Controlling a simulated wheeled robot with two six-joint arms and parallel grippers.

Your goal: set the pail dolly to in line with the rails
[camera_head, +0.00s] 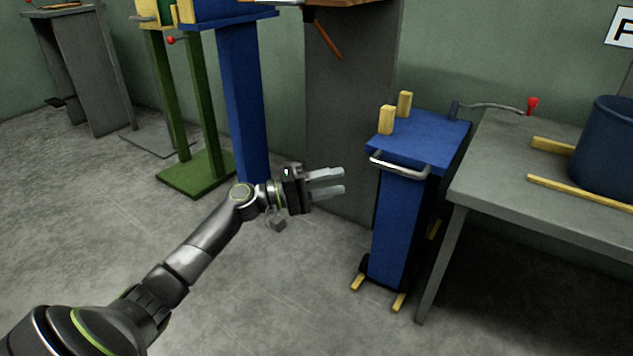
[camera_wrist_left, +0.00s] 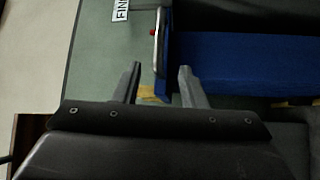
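The pail dolly (camera_head: 400,225) is a narrow blue stand with a flat blue top, two upright yellow blocks and a silver bar handle (camera_head: 400,166). It stands on the floor at the left of the grey table. Yellow rails (camera_head: 575,190) lie on that table, under a dark blue pail (camera_head: 610,150). My left gripper (camera_head: 343,181) is open and empty, left of the dolly and apart from the handle. In the left wrist view the blue dolly (camera_wrist_left: 235,60) and its handle (camera_wrist_left: 157,42) show beyond the open fingers (camera_wrist_left: 160,72). My right gripper is in no view.
The grey table (camera_head: 500,165) stands close to the dolly's right. A red-knobbed lever (camera_head: 532,103) is at its back edge. A grey cabinet (camera_head: 350,110) stands behind my gripper. A blue post (camera_head: 243,100) and green stand (camera_head: 197,172) are at left. The front floor is clear.

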